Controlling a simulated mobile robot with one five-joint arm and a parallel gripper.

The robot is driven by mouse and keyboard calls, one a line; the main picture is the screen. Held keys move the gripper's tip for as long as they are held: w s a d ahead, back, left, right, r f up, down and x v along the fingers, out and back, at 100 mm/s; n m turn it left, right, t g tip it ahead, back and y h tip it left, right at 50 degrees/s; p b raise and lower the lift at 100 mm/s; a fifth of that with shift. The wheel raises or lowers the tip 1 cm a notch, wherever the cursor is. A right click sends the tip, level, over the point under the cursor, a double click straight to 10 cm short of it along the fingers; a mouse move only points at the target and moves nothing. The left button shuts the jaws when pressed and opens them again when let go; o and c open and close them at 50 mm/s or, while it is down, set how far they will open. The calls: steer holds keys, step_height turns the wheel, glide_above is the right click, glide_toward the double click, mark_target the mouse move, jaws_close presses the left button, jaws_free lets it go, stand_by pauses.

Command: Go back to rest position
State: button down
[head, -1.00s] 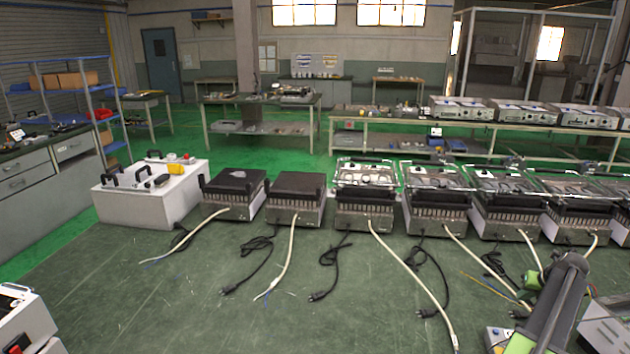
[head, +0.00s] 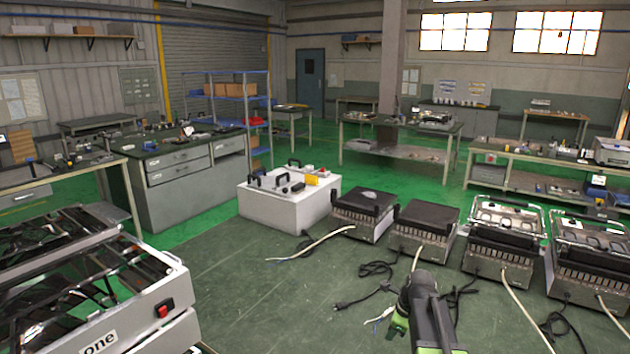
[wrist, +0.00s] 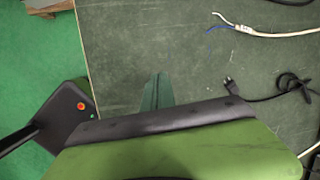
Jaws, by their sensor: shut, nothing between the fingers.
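My arm shows at the bottom of the head view, right of the middle, as a black and green link above the green table top (head: 260,320). In the wrist view, my gripper (wrist: 157,92) shows as narrow dark green fingertips beyond a black edge and a broad green housing. The fingers are together and hold nothing. They are over the bare table top, apart from the cables.
Several heating units, such as the black-topped one (head: 425,215), line the table's far side, with loose cables in front. A white box (head: 285,205) with handles stands at their left end. A large grey appliance (head: 150,300) fills the lower left. Bare table top lies between.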

steer(key=s+a+n+g, duration=0.1)
steer(key=s+a+n, duration=0.7)
steer(key=a+n, duration=0.3)
steer(key=s+d+n+g+h, duration=0.1)
steer(key=s+n, duration=0.5)
steer(key=n, duration=0.6)
steer(key=shift+s+d+f+n+g+h, duration=0.25)
steer(key=shift+s+f+n+g+h, duration=0.05)
steer(key=shift+f+n+g+h, duration=0.15)
